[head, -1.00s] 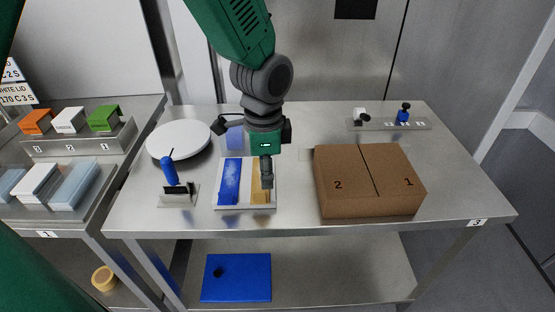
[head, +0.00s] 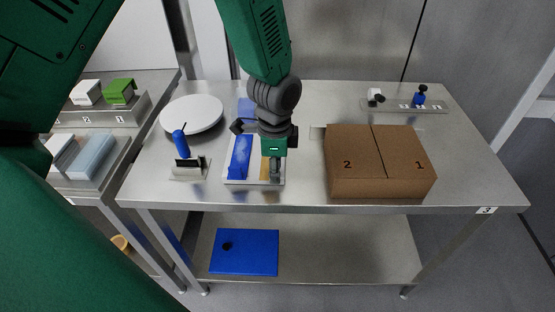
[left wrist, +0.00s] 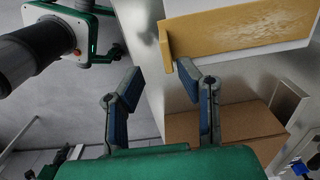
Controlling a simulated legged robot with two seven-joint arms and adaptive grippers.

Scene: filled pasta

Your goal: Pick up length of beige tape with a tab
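The length of beige tape (head: 264,167) lies on a white board (head: 232,181) on the steel table, to the right of a blue strip (head: 241,157). My left gripper (head: 276,177) is over the near end of the board and partly hides the tape. In the left wrist view the tape (left wrist: 240,32) runs across the top, with its upturned tab (left wrist: 166,46) at its left end. The left gripper (left wrist: 158,71) is open there; the tab is just beyond the fingertips, roughly between them. Nothing is held.
A brown box (head: 380,178) stands right of the board. The table's front edge (head: 310,208) is close to the board.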

